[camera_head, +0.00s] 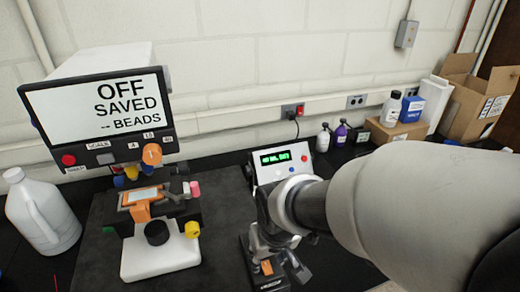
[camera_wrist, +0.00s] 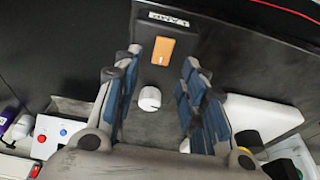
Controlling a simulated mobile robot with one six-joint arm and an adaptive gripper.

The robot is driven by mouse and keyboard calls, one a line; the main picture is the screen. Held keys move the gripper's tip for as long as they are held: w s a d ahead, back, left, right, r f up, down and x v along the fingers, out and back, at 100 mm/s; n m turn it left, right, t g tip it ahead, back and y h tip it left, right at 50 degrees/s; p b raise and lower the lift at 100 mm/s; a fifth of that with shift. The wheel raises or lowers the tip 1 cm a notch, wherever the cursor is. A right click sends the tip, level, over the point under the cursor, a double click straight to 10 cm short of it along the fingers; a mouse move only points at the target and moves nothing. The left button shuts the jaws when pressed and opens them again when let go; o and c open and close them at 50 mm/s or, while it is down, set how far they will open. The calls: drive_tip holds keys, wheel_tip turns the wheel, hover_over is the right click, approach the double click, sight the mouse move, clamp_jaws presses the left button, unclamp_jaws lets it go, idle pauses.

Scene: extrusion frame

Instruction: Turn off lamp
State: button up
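A dark, low box (camera_head: 270,284) with a small label stands at the front centre in the head view; I take it as the lamp unit. It carries an orange switch (camera_head: 267,267). In the wrist view the box (camera_wrist: 140,40) shows its upside-down label, the orange switch (camera_wrist: 162,50) and a white round knob (camera_wrist: 150,98). My gripper (camera_wrist: 156,75) is open and empty, its blue-padded fingers apart on either side of the switch and knob. In the head view my gripper (camera_head: 273,258) is above the box. I cannot tell whether it touches, or the switch's position.
A microscope-like instrument (camera_head: 160,258) stands left, under a screen (camera_head: 100,105) reading "OFF SAVED -- BEADS". A control box (camera_head: 285,163) with a green display is behind my gripper. A white jug (camera_head: 42,215) is far left. Bottles and cardboard boxes (camera_head: 470,105) line the back right.

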drive_tip(key=v, duration=0.9)
drive_tip(key=shift+s+d+r, duration=0.1)
drive_tip(key=shift+r, duration=0.05)
